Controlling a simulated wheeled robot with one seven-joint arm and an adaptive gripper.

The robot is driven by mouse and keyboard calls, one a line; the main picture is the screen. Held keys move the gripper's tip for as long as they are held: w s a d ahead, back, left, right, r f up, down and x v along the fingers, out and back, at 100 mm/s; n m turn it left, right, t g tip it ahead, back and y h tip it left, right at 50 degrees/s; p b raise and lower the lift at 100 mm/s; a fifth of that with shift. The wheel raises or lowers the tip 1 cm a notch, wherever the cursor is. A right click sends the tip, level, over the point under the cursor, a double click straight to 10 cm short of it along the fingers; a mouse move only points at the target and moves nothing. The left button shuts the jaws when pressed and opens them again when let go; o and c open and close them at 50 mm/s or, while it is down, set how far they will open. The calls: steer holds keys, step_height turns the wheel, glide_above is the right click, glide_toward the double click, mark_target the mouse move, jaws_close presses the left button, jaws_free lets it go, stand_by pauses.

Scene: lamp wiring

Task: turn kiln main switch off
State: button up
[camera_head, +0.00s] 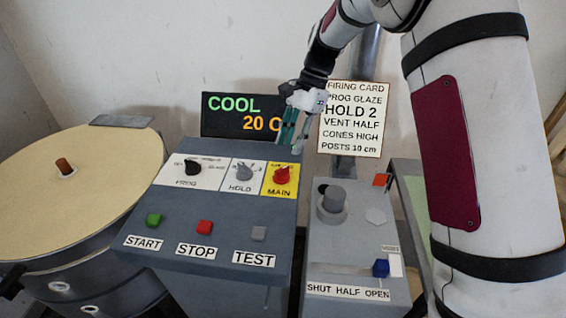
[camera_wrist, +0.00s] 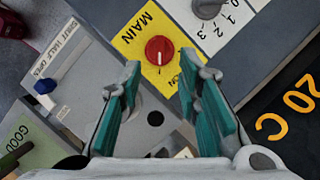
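The kiln main switch is a red rotary knob (camera_head: 281,174) on a yellow plate (camera_head: 270,190) marked MAIN, at the right of the control panel (camera_head: 225,215). In the wrist view the red knob (camera_wrist: 159,50) lies ahead of and between the fingers, with a white pointer line toward its lower edge; "ON" is partly visible on the plate near the right finger. My gripper (camera_wrist: 155,85) is open and empty, its teal fingers apart and not around the knob. In the head view my gripper (camera_head: 291,137) hangs above and behind the panel's back edge.
The PROG knob (camera_head: 193,167) and HOLD knob (camera_head: 244,173) sit left of MAIN. START, STOP and TEST buttons line the front. A display (camera_head: 245,117) reads COOL 20 C. A grey box with a blue slider (camera_head: 380,268) stands right; a round kiln lid (camera_head: 65,185) lies left.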

mark_target(282, 170)
steer(key=p+x, duration=0.1)
steer(key=x, duration=0.6)
steer(key=shift+s+f, duration=0.1)
steer(key=shift+f, duration=0.1)
steer(key=shift+c, duration=0.2)
jaws_close()
steer(key=shift+s, duration=0.1)
